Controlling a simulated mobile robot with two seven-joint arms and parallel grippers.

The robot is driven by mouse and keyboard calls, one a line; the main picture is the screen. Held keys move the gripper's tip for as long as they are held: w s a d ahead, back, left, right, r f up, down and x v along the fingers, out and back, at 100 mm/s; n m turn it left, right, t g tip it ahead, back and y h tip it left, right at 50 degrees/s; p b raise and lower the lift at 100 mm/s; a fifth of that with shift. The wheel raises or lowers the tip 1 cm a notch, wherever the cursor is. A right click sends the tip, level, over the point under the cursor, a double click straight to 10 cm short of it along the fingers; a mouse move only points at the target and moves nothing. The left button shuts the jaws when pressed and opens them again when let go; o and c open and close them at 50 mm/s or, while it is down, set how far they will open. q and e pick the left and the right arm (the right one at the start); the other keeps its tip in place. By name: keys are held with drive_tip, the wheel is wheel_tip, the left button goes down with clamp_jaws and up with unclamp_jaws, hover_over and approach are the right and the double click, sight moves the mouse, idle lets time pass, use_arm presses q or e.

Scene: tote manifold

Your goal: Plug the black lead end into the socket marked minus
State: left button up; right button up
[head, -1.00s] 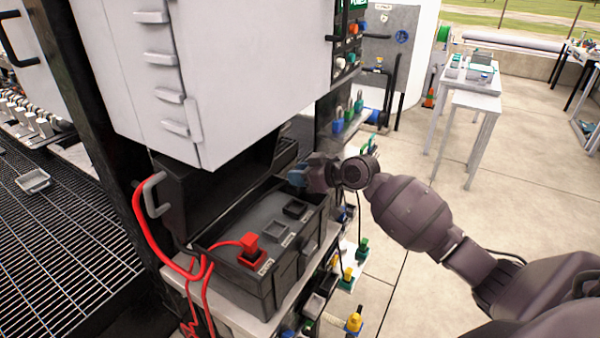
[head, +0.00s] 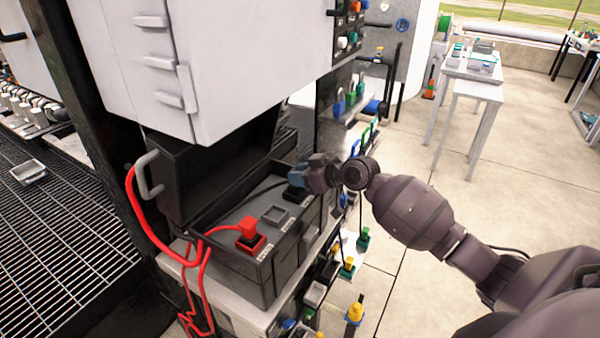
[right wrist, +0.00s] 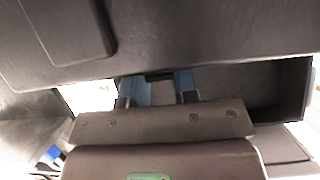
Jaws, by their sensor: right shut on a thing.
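My right gripper (head: 298,178) is over the far end of the black box (head: 262,282). Its blue fingers are shut on the black lead end (right wrist: 160,76), of which only a small dark part shows between the fingers in the right wrist view. The black socket (head: 292,194) is right under the fingertips and mostly hidden by them. I cannot tell whether the lead end is in it. An empty grey socket (head: 275,216) is in the middle. A red plug (head: 249,232) stands in the near red socket. The socket labels are too small to read. My left gripper is not in view.
The box stands on a pale shelf (head: 238,320) with its dark lid raised behind. A white cabinet (head: 240,60) hangs above it. A red cable (head: 150,238) runs down the left side. Coloured connectors (head: 350,265) sit at the right.

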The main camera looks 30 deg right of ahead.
drive_tip(key=shift+f, duration=0.1)
drive_tip(key=o, duration=1)
drive_tip(key=v, duration=1.1)
drive_tip(key=shift+a, duration=0.1)
drive_tip(key=shift+f, duration=0.1)
drive_tip(key=s+a+f+m+h, duration=0.15)
drive_tip(key=s+f, duration=0.25)
drive_tip(key=f, duration=0.4)
drive_tip(key=s+a+f+m+h, duration=0.1)
drive_tip(key=s+f+h, duration=0.1)
drive_tip(key=s+f, duration=0.35)
drive_tip(key=s+a+f+h, duration=0.1)
drive_tip(key=s+a+f, duration=0.1)
drive_tip(key=s+f, duration=0.2)
drive_tip(key=s+a+f+m+h, duration=0.1)
drive_tip(key=s+a+f, duration=0.1)
drive_tip(key=s+f, duration=0.2)
drive_tip(key=s+a+f+m+h, duration=0.1)
drive_tip(key=s+a+f, duration=0.2)
drive_tip(key=s+f, duration=0.1)
drive_tip(key=shift+s+f+m+h, duration=0.25)
drive_tip(key=shift+s+f+h, duration=0.1)
drive_tip(key=shift+s, duration=0.3)
